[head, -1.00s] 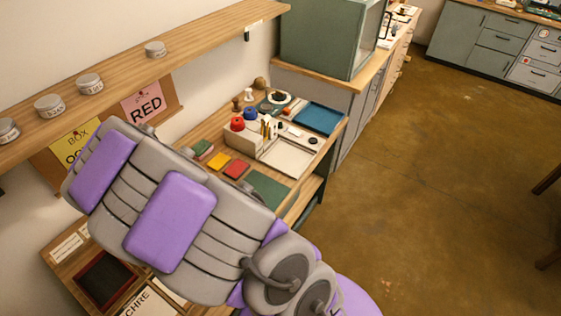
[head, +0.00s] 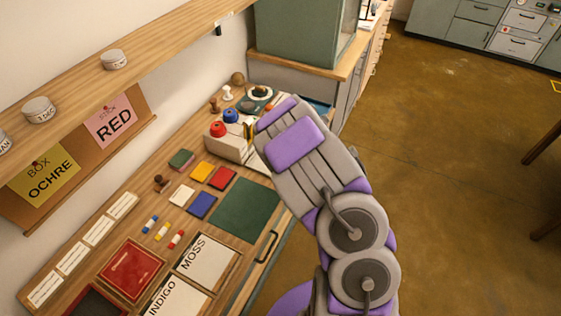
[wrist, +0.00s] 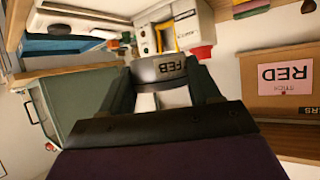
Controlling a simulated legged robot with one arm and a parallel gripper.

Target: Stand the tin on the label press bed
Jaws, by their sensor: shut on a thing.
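My gripper (wrist: 163,84) is shut on a grey tin (wrist: 150,71) lettered "FEB" in the wrist view. The tin is between the two dark fingers, held off the table. In the head view my arm hides the gripper and the tin. A beige device (head: 226,149) with a red and a blue knob stands at the back of the worktable, left of my forearm. It also shows beyond the tin in the wrist view (wrist: 186,34). I cannot tell for sure which surface is the label press bed; my arm covers the area right of this device.
Coloured pads, a green mat (head: 245,208), a red tray (head: 131,269) and the MOSS card (head: 206,258) lie on the worktable. Several tins, one here (head: 115,60), stand on the shelf (head: 150,50) above. A green cabinet (head: 300,35) stands beyond the worktable.

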